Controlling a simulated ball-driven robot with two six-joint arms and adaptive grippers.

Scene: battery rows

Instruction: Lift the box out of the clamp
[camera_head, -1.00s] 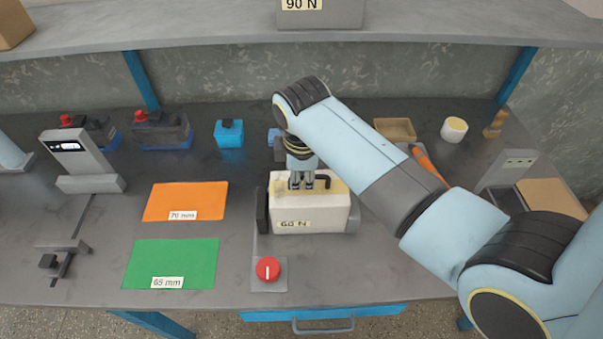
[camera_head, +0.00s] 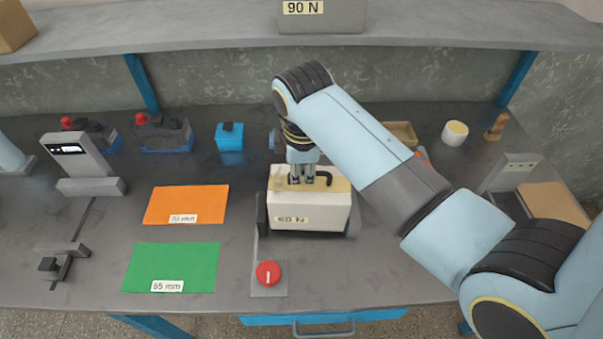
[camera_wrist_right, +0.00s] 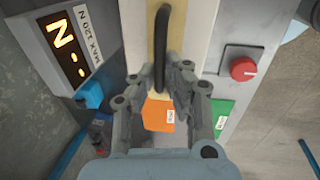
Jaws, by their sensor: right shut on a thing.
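The box (camera_head: 309,212) is cream-white with a yellowish top, a black handle (camera_head: 324,178) and an "N" label whose digits are blurred. It stands upright between the dark jaws of the clamp (camera_head: 261,214), its lower part at jaw height. My right gripper (camera_head: 302,181) comes down from above and is shut on the box's handle. In the right wrist view the handle (camera_wrist_right: 161,50) runs up from between the fingers of my right gripper (camera_wrist_right: 160,85). Contact between box and jaws cannot be made out. My left gripper is not in view.
Orange (camera_head: 185,204) and green (camera_head: 170,266) mats lie to the left. A grey gauge (camera_head: 75,160) stands further left. A shelf (camera_head: 200,30) spans the back, with a grey "90 N" box (camera_head: 320,18) on it.

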